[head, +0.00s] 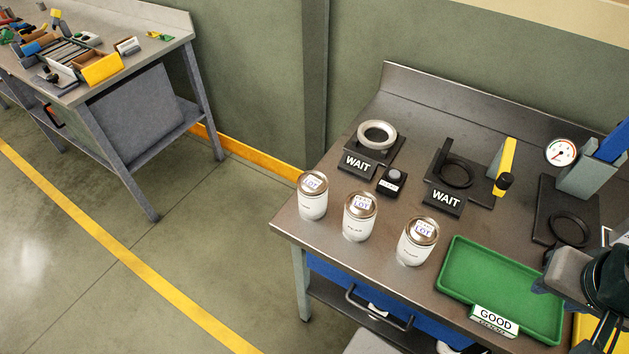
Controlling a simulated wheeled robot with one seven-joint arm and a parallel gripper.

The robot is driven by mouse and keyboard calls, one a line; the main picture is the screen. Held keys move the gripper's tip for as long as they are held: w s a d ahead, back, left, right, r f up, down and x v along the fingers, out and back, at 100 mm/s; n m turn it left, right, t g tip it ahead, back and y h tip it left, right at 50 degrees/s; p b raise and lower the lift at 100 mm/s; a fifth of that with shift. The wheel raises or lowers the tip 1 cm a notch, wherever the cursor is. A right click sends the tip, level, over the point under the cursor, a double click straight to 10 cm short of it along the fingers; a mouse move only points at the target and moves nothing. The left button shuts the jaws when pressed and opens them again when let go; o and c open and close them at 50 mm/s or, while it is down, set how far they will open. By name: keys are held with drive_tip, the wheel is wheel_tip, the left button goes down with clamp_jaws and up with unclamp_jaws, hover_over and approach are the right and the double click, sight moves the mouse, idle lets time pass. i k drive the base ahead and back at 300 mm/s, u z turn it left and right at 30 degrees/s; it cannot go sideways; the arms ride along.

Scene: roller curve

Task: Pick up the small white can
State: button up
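Three white cans with metal lids and "LOT" labels stand upright in a row along the front left of the steel bench: a left can (312,203), a middle can (359,222) and a right can (416,247). They look much alike, and I cannot tell which is the small one. They stand apart from each other, with nothing gripping them. My gripper (600,332) is partly in view at the lower right edge, beyond the green tray and well away from the cans. Its fingers are dark and partly cut off, so its opening is unclear.
A green tray (469,283) with a "GOOD" sign (495,320) lies right of the cans. Behind are a metal ring (377,135) on a stand, two "WAIT" signs (357,163) (444,198), a black button box (391,181) and a dial gauge (561,152). The bench's left edge is near.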

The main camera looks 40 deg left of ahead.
sight(313, 185)
drive_tip(key=u, duration=0.05)
drive_tip(key=k, duration=0.2)
drive_tip(key=u, duration=1.7)
drive_tip(key=k, duration=0.6)
drive_tip(key=u, duration=0.35)
drive_tip(key=i, duration=1.05)
drive_tip(key=z, duration=0.2)
